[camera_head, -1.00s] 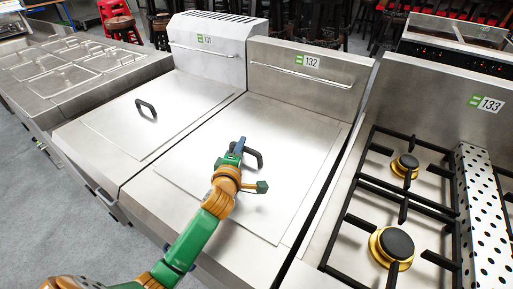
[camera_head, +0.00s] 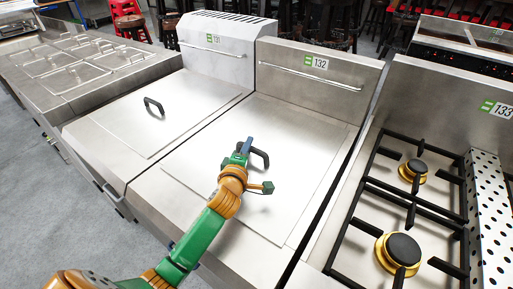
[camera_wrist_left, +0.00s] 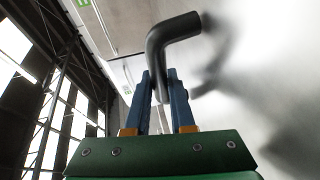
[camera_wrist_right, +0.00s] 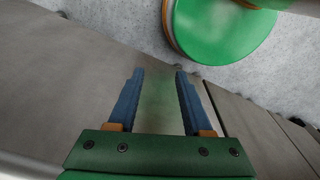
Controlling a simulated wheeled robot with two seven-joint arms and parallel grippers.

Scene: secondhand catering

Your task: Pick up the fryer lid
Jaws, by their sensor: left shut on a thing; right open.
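The fryer lid (camera_head: 285,195) is a flat steel sheet on the fryer marked 132, with a black bent handle (camera_head: 261,157) near its middle. My left gripper (camera_head: 246,147) is at the left part of this handle. In the left wrist view the blue fingers (camera_wrist_left: 166,88) are shut on one leg of the black handle (camera_wrist_left: 172,38). The lid appears to lie flat on the fryer. My right gripper (camera_wrist_right: 156,85) shows only in the right wrist view, open and empty, in front of grey metal panels.
A second lid with a black handle (camera_head: 154,106) covers the fryer marked 131 at the left. A gas hob with black grates and burners (camera_head: 398,249) stands at the right. Steel backs with a rail (camera_head: 312,73) rise behind. Grey floor (camera_head: 40,200) is free at the left.

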